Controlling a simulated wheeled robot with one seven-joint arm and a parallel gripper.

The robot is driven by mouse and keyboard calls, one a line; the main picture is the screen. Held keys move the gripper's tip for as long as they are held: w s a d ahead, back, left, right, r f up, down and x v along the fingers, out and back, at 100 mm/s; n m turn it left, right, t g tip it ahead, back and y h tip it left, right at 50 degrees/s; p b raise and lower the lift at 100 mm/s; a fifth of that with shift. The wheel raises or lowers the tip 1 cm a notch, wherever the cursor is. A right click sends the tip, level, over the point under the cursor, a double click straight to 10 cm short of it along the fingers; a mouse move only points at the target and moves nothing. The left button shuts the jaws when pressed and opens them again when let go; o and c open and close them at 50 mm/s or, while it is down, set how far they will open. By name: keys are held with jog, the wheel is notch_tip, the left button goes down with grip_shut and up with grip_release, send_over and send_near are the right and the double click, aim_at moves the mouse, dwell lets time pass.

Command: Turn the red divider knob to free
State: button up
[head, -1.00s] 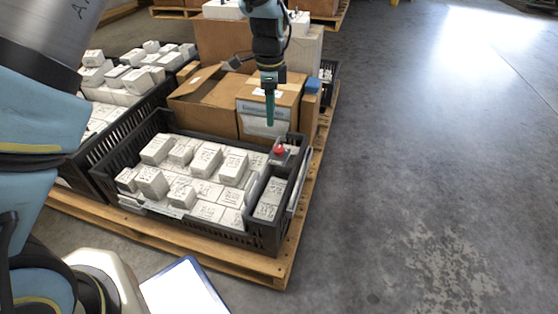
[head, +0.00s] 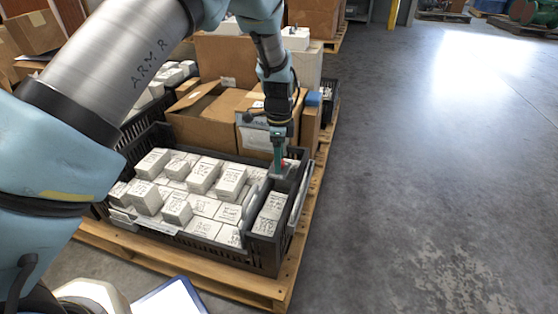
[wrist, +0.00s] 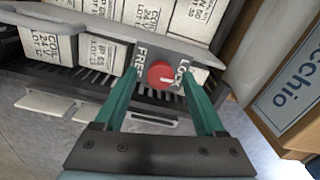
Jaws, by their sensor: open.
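The red divider knob (wrist: 160,74) sits on a grey plate (wrist: 178,55) in the wrist view, with FREE printed on its left and LOCK on its right. The knob's white mark points right, toward the LOCK side. My gripper (wrist: 159,85) is open, its green fingers on either side of the knob with visible gaps; I cannot tell how far above it the tips are. In the head view, my gripper (head: 277,165) reaches down at the crate's far right corner, and the knob (head: 285,164) shows as a small red spot partly behind the fingers.
The black crate (head: 262,256) holds several white labelled boxes (head: 203,174), with a single column in its right compartment. It stands on a wooden pallet (head: 190,268). Cardboard boxes (head: 205,115) stand close behind my gripper. Open grey floor (head: 430,180) lies to the right.

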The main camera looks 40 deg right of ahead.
grip_shut()
dwell(0.7)
